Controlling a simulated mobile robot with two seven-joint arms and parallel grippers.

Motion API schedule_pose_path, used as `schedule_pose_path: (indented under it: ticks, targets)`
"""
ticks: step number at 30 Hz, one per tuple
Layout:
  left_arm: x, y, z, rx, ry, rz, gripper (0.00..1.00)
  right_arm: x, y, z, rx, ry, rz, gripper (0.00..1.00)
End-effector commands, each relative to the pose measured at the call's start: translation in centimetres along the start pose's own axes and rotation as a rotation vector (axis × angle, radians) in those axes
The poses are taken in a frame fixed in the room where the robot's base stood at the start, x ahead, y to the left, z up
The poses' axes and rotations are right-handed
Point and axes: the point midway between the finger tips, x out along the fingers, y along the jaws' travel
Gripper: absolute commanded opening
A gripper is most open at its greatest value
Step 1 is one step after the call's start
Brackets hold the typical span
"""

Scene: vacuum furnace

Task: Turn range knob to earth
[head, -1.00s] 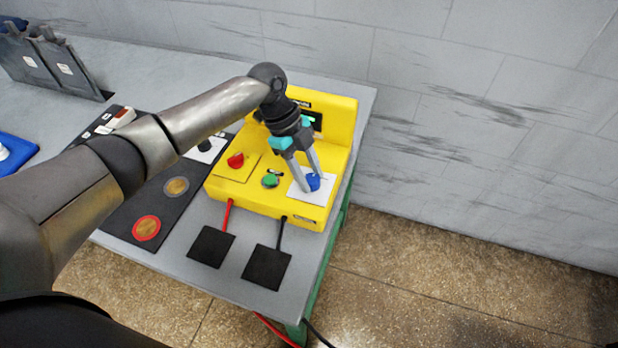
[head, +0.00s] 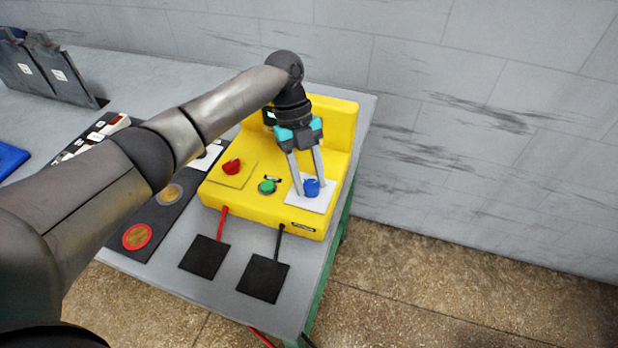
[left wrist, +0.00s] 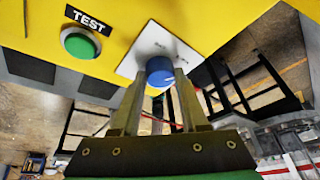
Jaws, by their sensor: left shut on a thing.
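A blue knob (head: 312,188) sits on a white plate (head: 297,201) at the front right of the yellow tester (head: 262,207). My left gripper (head: 310,189) reaches down from above with one finger on each side of the blue knob, shut on it. In the left wrist view the blue knob (left wrist: 159,71) shows between the fingertips, with a pale mark on its face. Markings on the white plate (left wrist: 150,44) are too faint to read, so I cannot tell which setting it points at. My right gripper is not in view.
The tester also carries a red knob (head: 231,167) and a green button (head: 267,186), labelled TEST in the left wrist view. Two black pads (head: 204,257) (head: 263,278) lie on the grey table before it, joined by leads. A dark mat with round discs lies left.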

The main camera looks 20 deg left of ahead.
Motion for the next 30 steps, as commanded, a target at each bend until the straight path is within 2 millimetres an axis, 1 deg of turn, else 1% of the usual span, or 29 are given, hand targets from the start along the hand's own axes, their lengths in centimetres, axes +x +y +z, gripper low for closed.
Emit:
schedule_pose_path:
  ticks: [9,10,18,26,29,30]
  targets:
    - [0.0,0.0,0.0,0.005,-0.001,0.001,0.00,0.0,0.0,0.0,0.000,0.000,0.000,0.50]
    - [0.0,0.0,0.0,0.005,-0.001,0.001,0.45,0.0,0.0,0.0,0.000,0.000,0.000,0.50]
    - [0.0,0.0,0.0,0.003,-0.001,0.000,0.74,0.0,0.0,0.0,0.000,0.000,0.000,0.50]
    - [-0.1,0.0,0.0,0.002,-0.001,0.000,0.74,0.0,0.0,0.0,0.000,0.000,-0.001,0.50]
    - [-0.9,-0.1,0.0,0.002,-0.002,-0.001,0.74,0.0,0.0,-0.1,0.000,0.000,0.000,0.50]
    - [-1.4,-0.1,0.0,0.002,-0.002,-0.002,0.74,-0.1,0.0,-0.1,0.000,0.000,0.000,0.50]
